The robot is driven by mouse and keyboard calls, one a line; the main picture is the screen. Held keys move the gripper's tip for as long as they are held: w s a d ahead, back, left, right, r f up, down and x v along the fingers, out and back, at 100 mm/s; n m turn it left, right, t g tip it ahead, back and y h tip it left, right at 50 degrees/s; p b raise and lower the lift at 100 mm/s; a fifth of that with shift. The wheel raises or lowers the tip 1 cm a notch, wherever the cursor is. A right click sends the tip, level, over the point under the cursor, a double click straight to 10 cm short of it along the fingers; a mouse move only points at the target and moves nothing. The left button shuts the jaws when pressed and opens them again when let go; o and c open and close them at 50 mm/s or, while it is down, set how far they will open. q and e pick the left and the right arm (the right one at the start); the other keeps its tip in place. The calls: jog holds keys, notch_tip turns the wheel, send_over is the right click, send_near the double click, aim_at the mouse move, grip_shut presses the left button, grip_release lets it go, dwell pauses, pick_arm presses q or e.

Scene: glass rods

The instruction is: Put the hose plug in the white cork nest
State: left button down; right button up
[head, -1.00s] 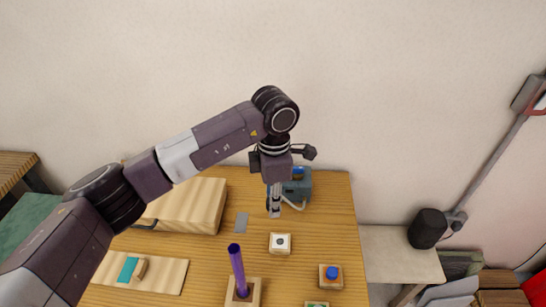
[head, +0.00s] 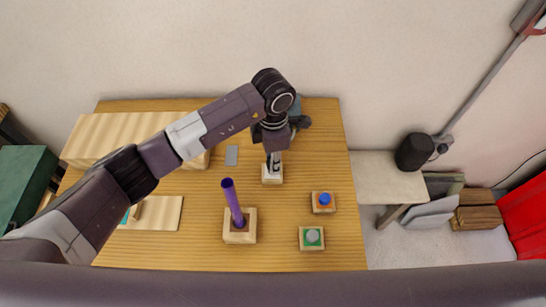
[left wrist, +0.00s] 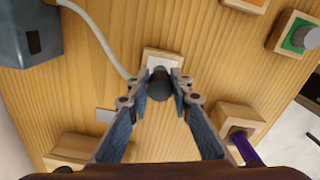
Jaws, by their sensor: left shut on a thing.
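My left gripper (head: 273,167) points down right at the white cork nest (head: 272,180), a small block with a white top. In the left wrist view my left gripper (left wrist: 160,88) is shut on the hose plug (left wrist: 159,84), a dark grey cylinder. The plug overlaps the near part of the white nest (left wrist: 158,59) there; whether it is in the nest or just above it I cannot tell. A pale hose (left wrist: 98,35) runs from a blue-grey box (left wrist: 25,30) toward the left finger, where its end is hidden. My right gripper is not in view.
A purple rod (head: 232,200) leans in a wooden block (head: 247,236) left of the white nest. Blue-topped (head: 324,202) and green-topped (head: 311,238) blocks stand to the right. A wooden box (head: 88,140) is at the back left. Bare table lies between the blocks.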

pick_arm(q)
jog(key=shift+f+b, duration=0.3)
jog(key=shift+f, duration=0.6)
jog(key=shift+b, duration=0.5)
dwell(0.6)
jog(key=shift+f+b, duration=0.3)
jog(key=shift+r, duration=0.35)
jog(key=shift+r+p, duration=0.4)
jog(key=shift+r, duration=0.1)
jog(key=shift+b, duration=0.3)
dwell(1.1)
jog(key=shift+f+b, duration=0.85)
jog(key=shift+r, duration=0.2)
jog(key=shift+r+p, duration=0.35)
jog(key=shift+r, duration=0.3)
